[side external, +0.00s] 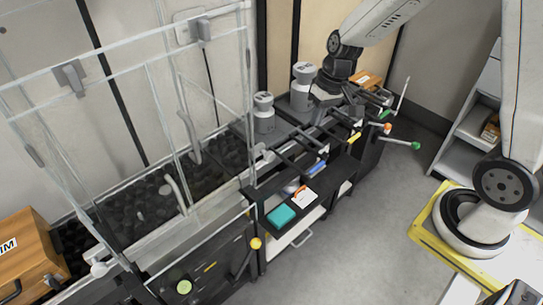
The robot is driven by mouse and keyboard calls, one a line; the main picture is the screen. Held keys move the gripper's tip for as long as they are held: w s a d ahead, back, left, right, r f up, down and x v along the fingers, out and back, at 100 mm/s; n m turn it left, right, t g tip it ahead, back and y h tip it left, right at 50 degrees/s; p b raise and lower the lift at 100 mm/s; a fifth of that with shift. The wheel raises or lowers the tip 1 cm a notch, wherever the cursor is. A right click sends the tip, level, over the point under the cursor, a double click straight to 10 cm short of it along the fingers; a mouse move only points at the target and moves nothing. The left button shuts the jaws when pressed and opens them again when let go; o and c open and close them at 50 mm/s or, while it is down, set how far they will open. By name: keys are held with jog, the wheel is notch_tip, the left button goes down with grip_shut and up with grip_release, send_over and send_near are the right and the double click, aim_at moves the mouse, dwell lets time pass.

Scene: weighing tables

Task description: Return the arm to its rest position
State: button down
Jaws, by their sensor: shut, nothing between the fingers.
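My arm reaches in from the top right over the black weighing table (232,178). My gripper (320,112) hangs at the end of the dark wrist, above the far part of the table. It is small here and partly lost against the dark frame bars. It is shut, with nothing seen in it.
A clear-walled enclosure (150,110) fills the left. A teal block (281,215) and a white-and-orange card (303,197) lie on the front shelf. Green and orange knobs (415,145) stick out at right. A wooden case (28,255) sits lower left. Open floor (370,220) lies in front.

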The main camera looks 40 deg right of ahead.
jog(key=s+a+n+t+h, duration=0.1)
jog(key=s+n+h, duration=0.1)
jog(key=s, duration=0.7)
jog(key=shift+s+a, duration=0.2)
jog(key=shift+a, duration=0.1)
dwell(0.5)
